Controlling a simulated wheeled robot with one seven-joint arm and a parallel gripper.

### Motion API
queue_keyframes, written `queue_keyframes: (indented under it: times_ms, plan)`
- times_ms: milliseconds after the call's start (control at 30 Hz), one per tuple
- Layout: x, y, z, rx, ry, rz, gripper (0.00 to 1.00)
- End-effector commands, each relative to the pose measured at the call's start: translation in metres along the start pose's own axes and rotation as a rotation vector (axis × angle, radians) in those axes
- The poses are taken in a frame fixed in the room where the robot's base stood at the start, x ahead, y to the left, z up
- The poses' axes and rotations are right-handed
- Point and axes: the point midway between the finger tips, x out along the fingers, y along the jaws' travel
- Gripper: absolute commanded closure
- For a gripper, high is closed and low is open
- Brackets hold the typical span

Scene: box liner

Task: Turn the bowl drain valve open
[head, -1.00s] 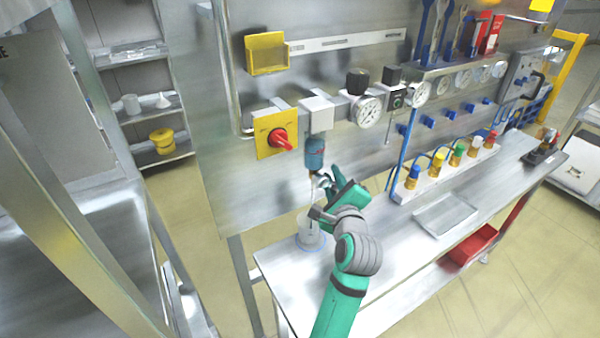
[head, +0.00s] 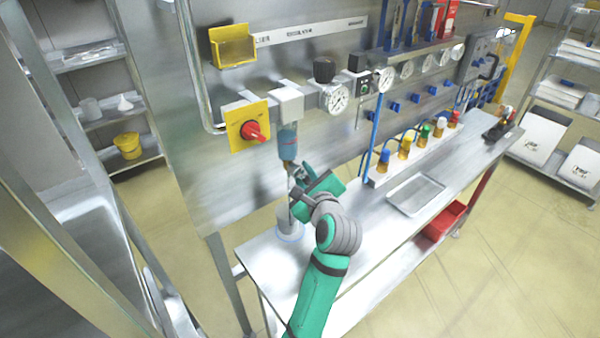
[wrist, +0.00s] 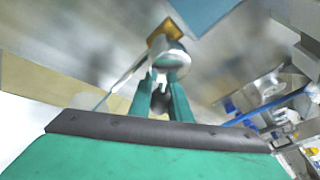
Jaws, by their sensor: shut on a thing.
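The blue filter bowl (head: 288,142) hangs under a white-grey block on the steel panel. Its drain valve is at the bowl's bottom end; in the wrist view it shows as a brass fitting (wrist: 163,34) with a rounded silver part (wrist: 171,58) below it. My gripper (head: 295,174) is just under the bowl, and its two green fingers (wrist: 164,78) are shut on the silver part of the drain valve. The fingers cover part of the valve, and I cannot tell how far it is turned. A clear beaker (head: 290,224) stands on the bench below.
A red knob on a yellow plate (head: 247,125) is left of the bowl. A pressure gauge (head: 334,97) is to the right. Several colour-capped bottles (head: 404,148) stand in a rack along the bench. A metal tray (head: 416,194) lies flat right of my arm.

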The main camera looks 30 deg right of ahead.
Motion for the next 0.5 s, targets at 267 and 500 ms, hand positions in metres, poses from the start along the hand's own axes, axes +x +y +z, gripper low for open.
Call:
queue_keyframes:
  times_ms: [267,500]
  plan:
    - [0.0001,-0.0001,-0.0011,0.000,0.002,0.000,0.64]
    - [0.0001,0.0005,0.0000,-0.001,0.000,0.000,0.64]
